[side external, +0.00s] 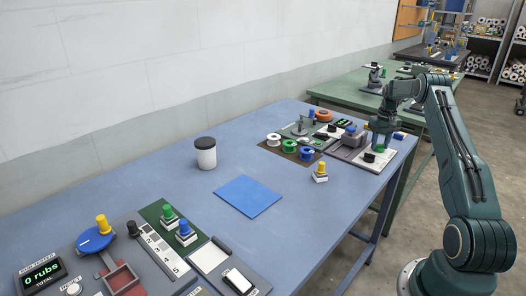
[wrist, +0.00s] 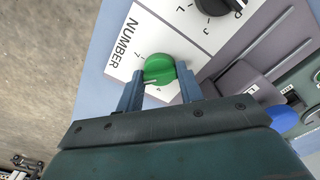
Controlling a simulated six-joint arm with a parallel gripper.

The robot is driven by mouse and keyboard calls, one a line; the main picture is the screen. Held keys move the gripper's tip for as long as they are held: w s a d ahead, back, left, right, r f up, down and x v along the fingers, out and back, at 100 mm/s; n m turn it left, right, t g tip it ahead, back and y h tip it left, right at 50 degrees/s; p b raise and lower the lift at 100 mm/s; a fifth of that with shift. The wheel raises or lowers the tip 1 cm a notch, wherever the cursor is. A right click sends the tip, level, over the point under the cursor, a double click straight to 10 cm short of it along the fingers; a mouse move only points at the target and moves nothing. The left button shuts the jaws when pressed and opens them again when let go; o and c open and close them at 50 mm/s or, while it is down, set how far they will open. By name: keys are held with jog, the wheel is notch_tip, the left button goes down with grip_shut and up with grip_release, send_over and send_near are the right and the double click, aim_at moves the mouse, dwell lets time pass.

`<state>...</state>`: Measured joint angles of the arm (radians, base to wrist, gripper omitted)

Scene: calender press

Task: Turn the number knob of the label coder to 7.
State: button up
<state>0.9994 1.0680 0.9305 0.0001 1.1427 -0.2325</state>
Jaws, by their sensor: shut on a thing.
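The green number knob (wrist: 159,69) sits on a white plate (wrist: 120,62) marked NUMBER. Small figures stand around it. A 7 shows at its upper left and what looks like a 4 below it. A pale line shows at the knob's lower left edge; I cannot tell for sure which figure it points to. My gripper (wrist: 160,92) is shut on the knob, one finger on each side. In the side view my gripper (side external: 381,136) is over the label coder (side external: 392,161) at the table's far right, with the green knob (side external: 377,148) below it.
A black knob (wrist: 214,4) with letters is beside the green one. A grey slotted block (wrist: 240,80) and a blue round part (wrist: 283,118) lie to the right. Tape spools (side external: 290,146) and a yellow-topped stamp (side external: 320,172) stand nearby. The blue table (side external: 180,200) is mostly clear mid-way.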

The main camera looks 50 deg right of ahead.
jog(key=m, duration=0.4)
jog(key=shift+m, duration=0.3)
jog(key=m, duration=0.4)
dwell(0.3)
jog(key=o, duration=1)
jog(key=shift+r, duration=0.15)
notch_tip(320, 180, up, 14)
jog(key=shift+f, duration=0.2)
